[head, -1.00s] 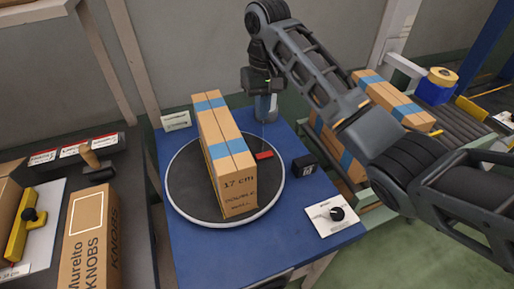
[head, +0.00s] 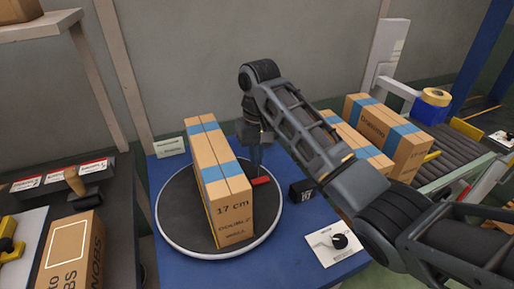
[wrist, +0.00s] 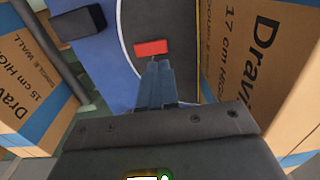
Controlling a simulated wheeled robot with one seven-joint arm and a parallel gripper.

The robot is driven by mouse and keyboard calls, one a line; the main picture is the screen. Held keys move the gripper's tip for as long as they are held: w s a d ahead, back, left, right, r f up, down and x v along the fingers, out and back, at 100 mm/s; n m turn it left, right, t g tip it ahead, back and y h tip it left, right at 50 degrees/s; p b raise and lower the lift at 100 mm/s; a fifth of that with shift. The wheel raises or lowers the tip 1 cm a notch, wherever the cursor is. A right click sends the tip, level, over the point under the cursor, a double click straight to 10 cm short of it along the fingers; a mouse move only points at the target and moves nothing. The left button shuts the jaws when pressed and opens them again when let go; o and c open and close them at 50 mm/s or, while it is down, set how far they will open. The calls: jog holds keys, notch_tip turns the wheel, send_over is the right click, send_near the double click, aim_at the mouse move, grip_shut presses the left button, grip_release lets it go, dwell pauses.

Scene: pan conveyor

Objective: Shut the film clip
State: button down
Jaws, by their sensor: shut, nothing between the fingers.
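The film clip seems to be the small red block (head: 261,181) lying on the dark turntable (head: 180,222), close beside the tall taped carton (head: 217,180). I cannot make out whether it is open or shut. The red block also shows in the wrist view (wrist: 152,47), just beyond my fingertips. My gripper (head: 257,168) points down above and behind the red block, beside the carton. In the wrist view my gripper's fingers (wrist: 157,68) are together with nothing between them. Whether the fingertips touch the red block is unclear.
The carton stands close on one side of my fingers. A small black box (head: 302,191) and a white plate with a black knob (head: 338,243) sit on the blue table (head: 285,235). More taped cartons (head: 390,135) stand on the right. A labelled card (head: 171,147) stands behind.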

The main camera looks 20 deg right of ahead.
aim_at(255, 181)
jog(key=shift+a+f+p, duration=0.1)
jog(key=shift+f+p, duration=0.2)
jog(key=shift+f, duration=2.85)
jog(key=shift+f, duration=0.2)
jog(key=shift+r+p, duration=0.1)
jog(key=shift+p, duration=0.2)
jog(key=shift+d+r+p, duration=0.2)
jog(key=shift+d+p, duration=0.2)
jog(key=shift+d, duration=0.3)
jog(key=shift+r+p, duration=0.6)
notch_tip(255, 181, up, 13)
jog(key=p, duration=0.2)
jog(key=shift+a, duration=0.2)
jog(key=shift+s+f, duration=0.1)
jog(key=shift+f, duration=0.1)
